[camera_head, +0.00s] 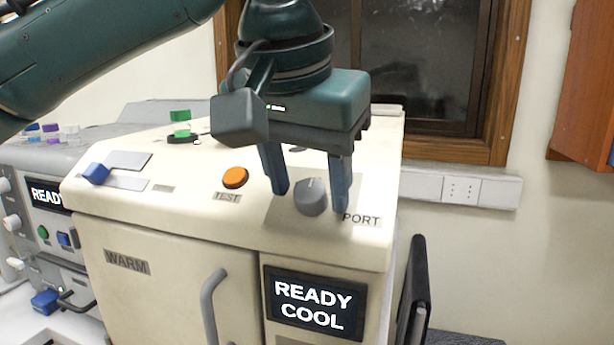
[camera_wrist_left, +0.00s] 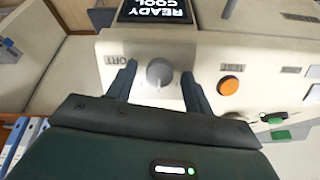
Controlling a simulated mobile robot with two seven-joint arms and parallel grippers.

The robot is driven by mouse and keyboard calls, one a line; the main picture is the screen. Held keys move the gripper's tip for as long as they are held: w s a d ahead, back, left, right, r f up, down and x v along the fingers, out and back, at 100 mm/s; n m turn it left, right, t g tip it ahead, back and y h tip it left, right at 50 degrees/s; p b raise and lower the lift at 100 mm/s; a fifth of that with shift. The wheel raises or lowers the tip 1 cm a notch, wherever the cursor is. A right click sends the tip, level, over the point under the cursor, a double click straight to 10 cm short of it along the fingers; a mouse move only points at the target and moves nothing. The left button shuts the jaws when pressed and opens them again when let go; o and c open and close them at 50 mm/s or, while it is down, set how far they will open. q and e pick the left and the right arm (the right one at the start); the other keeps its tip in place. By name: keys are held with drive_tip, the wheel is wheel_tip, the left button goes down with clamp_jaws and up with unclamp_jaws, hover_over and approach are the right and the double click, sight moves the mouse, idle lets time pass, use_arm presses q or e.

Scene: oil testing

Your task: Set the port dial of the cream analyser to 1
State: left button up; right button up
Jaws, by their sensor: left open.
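The cream analyser (camera_head: 180,226) stands in the middle of the head view. Its grey port dial (camera_head: 311,197) sits on the sloped top beside the label PORT, and it also shows in the left wrist view (camera_wrist_left: 160,72). A pale pointer line shows on the dial; the number it points to cannot be read. My left gripper (camera_head: 311,201) is open, with one finger on each side of the dial. In the left wrist view a gap shows between the dial and each finger (camera_wrist_left: 158,82). My right gripper is in neither view.
An orange TEST button (camera_head: 235,178) is left of the dial. The display (camera_head: 313,303) reads READY COOL. A grey machine (camera_head: 42,190) stands at the left.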

use_arm(q)
drive_tip(key=shift+c, duration=0.5)
drive_tip(key=c, duration=0.9)
drive_tip(key=shift+n, duration=0.3)
drive_tip(key=n, duration=0.2)
drive_tip(key=shift+n+h, duration=0.3)
drive_tip(key=shift+h, duration=0.1)
drive_tip(key=n, duration=0.3)
drive_tip(key=shift+a+n+h, duration=0.15)
drive_tip(key=shift+n+h, duration=0.25)
drive_tip(key=shift+n, duration=1.2)
drive_tip(key=shift+h, duration=0.3)
